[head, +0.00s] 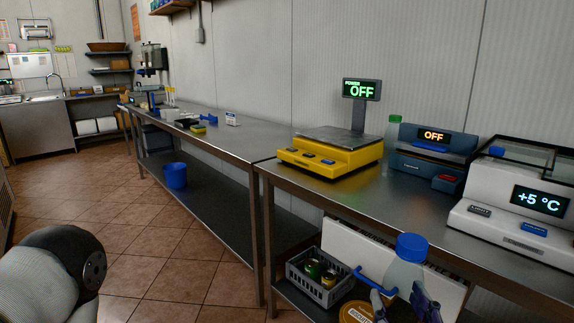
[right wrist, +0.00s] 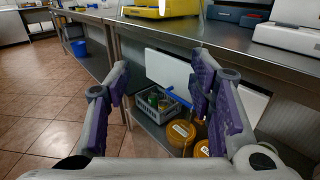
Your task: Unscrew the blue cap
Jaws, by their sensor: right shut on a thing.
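A pale, translucent bottle (head: 402,277) stands upright at the lower right of the head view, with the blue cap (head: 412,247) on its top. My right gripper (head: 405,306) has its purple-padded fingers on either side of the bottle's body, below the cap, and is shut on it. In the right wrist view the fingers (right wrist: 165,100) stand apart, and I cannot make out the bottle or the cap between them. My left gripper is out of view; only a grey part of my left arm shows at the lower left.
The steel counter (head: 245,140) runs along the wall, with a yellow scale (head: 330,152), a dark blue device (head: 432,155) and a white device (head: 510,210). A grey crate (head: 318,278) and yellow tubs (right wrist: 182,133) sit on the lower shelf. Open tiled floor lies left.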

